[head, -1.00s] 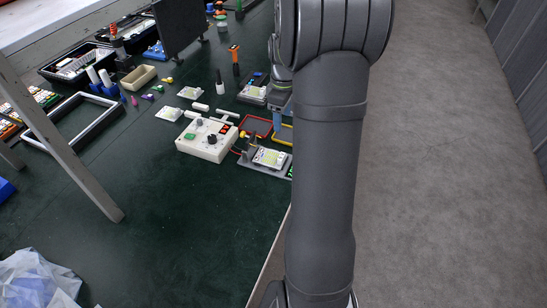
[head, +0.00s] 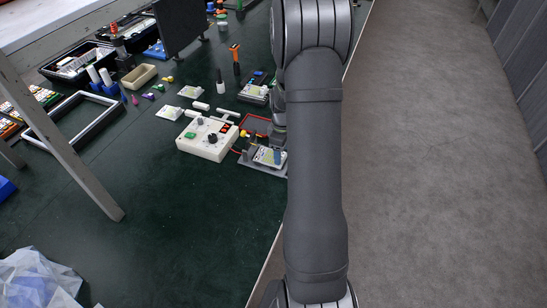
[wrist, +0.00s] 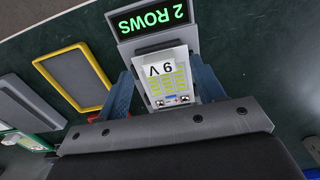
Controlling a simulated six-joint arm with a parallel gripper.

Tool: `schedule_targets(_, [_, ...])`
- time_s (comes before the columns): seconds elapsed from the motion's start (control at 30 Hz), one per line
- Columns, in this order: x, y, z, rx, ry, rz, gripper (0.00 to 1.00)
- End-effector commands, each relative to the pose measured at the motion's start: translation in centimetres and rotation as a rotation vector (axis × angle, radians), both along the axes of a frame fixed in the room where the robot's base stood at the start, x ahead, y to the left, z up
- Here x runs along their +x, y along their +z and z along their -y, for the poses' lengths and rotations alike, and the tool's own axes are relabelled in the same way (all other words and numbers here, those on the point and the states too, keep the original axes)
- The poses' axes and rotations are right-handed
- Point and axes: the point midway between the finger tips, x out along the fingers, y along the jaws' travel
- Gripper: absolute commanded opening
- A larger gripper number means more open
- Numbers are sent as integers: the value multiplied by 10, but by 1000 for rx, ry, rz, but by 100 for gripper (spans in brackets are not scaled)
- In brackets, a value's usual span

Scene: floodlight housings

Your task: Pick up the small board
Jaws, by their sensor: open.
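My gripper (wrist: 162,72) is open, with one blue finger on each side of the board. Whether the fingers touch it I cannot tell. In the head view the board (head: 269,156) sits on its grey stand at the table's right edge, beside my arm. My arm hides the fingers there.
A white control box (head: 206,139) with knobs stands left of the stand. A yellow-framed grey tray (wrist: 75,77) lies left of the board in the wrist view. A red-framed tray (head: 257,124) is behind the stand.

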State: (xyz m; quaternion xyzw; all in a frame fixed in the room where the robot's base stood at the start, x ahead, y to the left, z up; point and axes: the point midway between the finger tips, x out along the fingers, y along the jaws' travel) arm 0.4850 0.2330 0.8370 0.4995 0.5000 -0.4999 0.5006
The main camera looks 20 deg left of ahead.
Motion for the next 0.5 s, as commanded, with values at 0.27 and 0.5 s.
schedule_targets(0.27, [0,-11,0,-1,0,2,62])
schedule_targets(0.5, [0,-11,0,-1,0,1,32])
